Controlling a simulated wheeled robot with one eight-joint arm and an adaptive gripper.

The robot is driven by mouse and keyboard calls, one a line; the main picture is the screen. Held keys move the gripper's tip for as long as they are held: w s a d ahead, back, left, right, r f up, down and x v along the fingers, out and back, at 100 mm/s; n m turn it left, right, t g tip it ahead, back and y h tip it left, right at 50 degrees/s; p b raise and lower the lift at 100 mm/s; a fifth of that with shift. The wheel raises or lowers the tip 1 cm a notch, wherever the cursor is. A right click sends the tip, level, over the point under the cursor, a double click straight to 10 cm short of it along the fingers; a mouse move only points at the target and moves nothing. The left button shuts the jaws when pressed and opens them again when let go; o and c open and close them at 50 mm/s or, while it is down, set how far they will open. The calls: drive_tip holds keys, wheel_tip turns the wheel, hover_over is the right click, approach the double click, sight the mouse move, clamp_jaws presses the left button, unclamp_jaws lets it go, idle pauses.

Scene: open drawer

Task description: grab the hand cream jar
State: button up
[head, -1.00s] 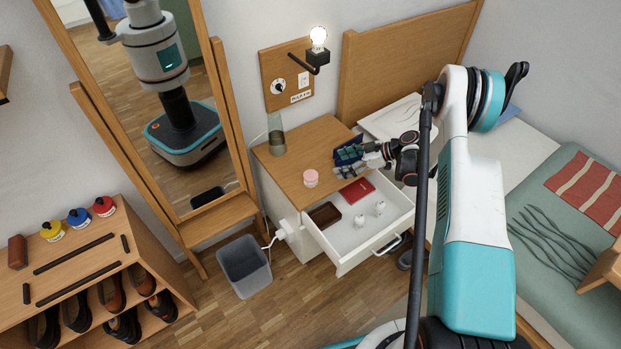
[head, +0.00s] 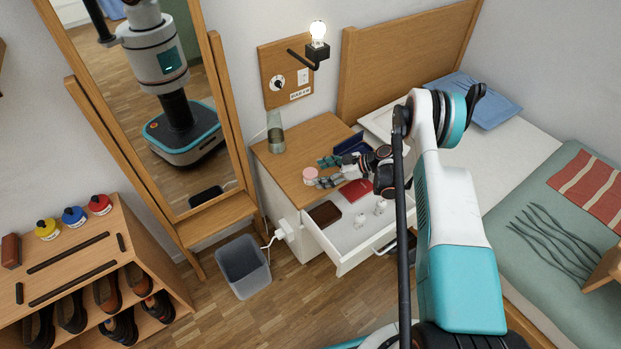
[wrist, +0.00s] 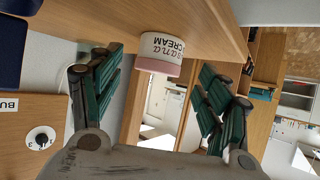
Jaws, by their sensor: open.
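The hand cream jar (head: 310,174) is small and white with a pink lid. It stands on the wooden nightstand top (head: 288,160), near the edge above the open drawer. In the wrist view the jar (wrist: 162,48) appears upside down with its "CREAM" label showing, between my two green fingers. My gripper (head: 323,172) is open and comes in from the right, low over the top. Its fingertips are close to the jar, one to each side. I cannot tell whether either finger touches it.
The open drawer (head: 349,262) below holds a brown box (head: 324,214), a red booklet (head: 356,190) and two small white items. A dark blue case (head: 350,144) lies behind my gripper. A greenish glass vessel (head: 275,134) stands at the back left of the top.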

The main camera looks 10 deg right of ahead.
sight(313, 173)
drive_tip(key=x, duration=0.1)
drive_tip(key=b+x, duration=0.1)
drive_tip(key=x, duration=0.1)
drive_tip(key=b+x, duration=0.1)
drive_tip(key=x, duration=0.1)
drive_tip(key=shift+w+a+r, duration=0.1)
drive_tip(key=shift+r, duration=0.3)
drive_tip(key=c, duration=1.2)
